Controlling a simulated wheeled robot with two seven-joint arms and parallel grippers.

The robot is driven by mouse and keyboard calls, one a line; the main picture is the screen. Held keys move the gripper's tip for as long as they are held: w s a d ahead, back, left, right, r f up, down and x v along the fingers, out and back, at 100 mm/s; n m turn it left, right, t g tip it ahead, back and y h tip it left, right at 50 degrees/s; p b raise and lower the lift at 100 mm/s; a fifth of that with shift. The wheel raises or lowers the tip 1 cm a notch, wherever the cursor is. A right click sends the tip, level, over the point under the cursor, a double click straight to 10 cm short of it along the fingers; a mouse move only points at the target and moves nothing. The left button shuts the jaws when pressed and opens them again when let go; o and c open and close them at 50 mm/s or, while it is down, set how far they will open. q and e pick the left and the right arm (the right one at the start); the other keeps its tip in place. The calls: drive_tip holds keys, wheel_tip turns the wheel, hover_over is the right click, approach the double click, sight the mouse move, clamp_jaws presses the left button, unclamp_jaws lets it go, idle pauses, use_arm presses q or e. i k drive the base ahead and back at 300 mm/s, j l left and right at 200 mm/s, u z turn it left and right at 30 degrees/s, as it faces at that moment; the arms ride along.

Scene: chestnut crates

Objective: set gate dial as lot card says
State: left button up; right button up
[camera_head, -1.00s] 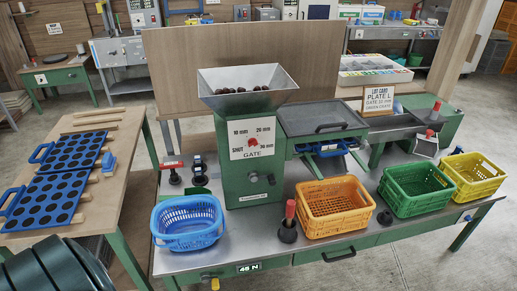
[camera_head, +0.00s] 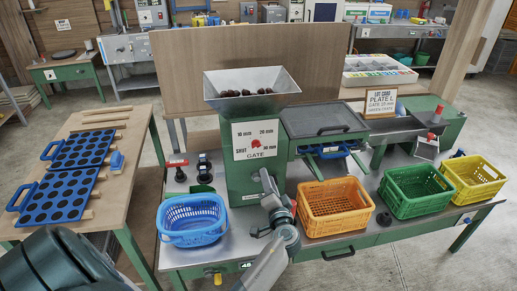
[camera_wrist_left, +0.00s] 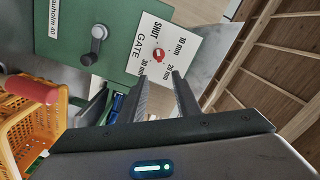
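The gate dial is a small red knob (camera_head: 256,143) on a white plate marked SHUT, 10 mm, 20 mm and 30 mm, on the front of a green hopper machine (camera_head: 238,178). The knob also shows in the wrist view (camera_wrist_left: 158,55); I cannot tell surely which mark it points at. The lot card (camera_head: 380,102) stands behind the machine's right side; it reads PLATE L and a gate size in mm too small to read surely. My left gripper (camera_head: 266,176) is just below and in front of the dial. Its fingers (camera_wrist_left: 160,77) are open, empty and apart from the knob. My right gripper is out of view.
A grey crank (camera_wrist_left: 98,40) is beside the dial plate. Blue (camera_head: 192,238), orange (camera_head: 335,222), green (camera_head: 415,208) and yellow (camera_head: 473,190) baskets stand along the bench. A red-handled tool (camera_wrist_left: 30,88) is near the orange basket. Blue plates lie on the left table (camera_head: 140,140).

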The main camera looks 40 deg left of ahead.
sight(256, 143)
drive_tip(key=i+j, duration=0.2)
drive_tip(key=j, duration=0.15)
drive_tip(key=i+j, duration=0.15)
drive_tip(key=j, duration=0.15)
drive_tip(key=i+j, duration=0.2)
drive_tip(key=j, duration=0.15)
drive_tip(key=z, duration=0.05)
